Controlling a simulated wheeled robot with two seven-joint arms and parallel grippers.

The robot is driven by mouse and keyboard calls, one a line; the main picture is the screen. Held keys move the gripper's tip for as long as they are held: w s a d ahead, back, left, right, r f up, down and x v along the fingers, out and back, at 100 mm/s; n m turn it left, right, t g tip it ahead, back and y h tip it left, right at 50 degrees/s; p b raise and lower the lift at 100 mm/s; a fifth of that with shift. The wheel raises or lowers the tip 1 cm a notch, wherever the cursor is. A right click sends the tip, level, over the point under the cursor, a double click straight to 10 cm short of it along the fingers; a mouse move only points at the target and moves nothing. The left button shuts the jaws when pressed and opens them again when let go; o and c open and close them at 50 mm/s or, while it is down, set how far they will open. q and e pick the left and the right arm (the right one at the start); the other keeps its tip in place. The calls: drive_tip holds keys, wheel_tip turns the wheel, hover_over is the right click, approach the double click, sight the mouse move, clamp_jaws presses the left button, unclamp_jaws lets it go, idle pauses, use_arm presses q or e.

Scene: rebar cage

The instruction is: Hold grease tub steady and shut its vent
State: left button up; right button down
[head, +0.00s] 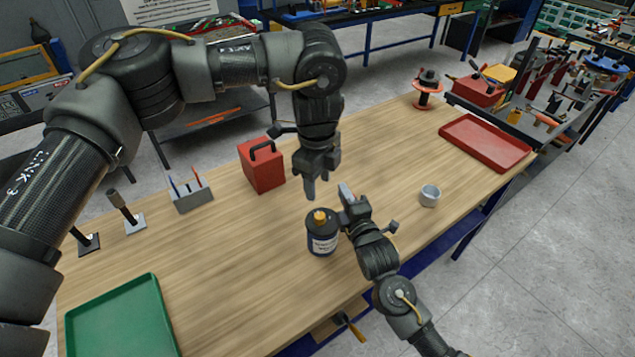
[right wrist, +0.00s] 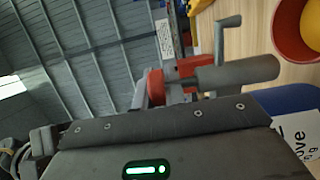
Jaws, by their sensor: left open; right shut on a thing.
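The grease tub (head: 322,243) is a dark, upright can with a pale label, standing on the wooden table. A yellow-orange knob (head: 320,216) sits on its top; I cannot tell how far the vent is open. My right gripper (head: 343,212) is shut on the tub from its right side; the contact is partly hidden. My left gripper (head: 317,192) points down just above the tub's top, open and apart from it. In the right wrist view, a dark gripper body fills the lower part, and a blue and white labelled surface (right wrist: 295,125) shows at the right edge.
A red box with a handle (head: 262,168) stands behind left of the tub. A grey cup (head: 429,195) is to its right. A green tray (head: 122,318) lies front left, a red tray (head: 486,142) far right. Bare wood lies between the tub and green tray.

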drive_tip(key=c, duration=1.4)
unclamp_jaws()
drive_tip(key=v, duration=1.2)
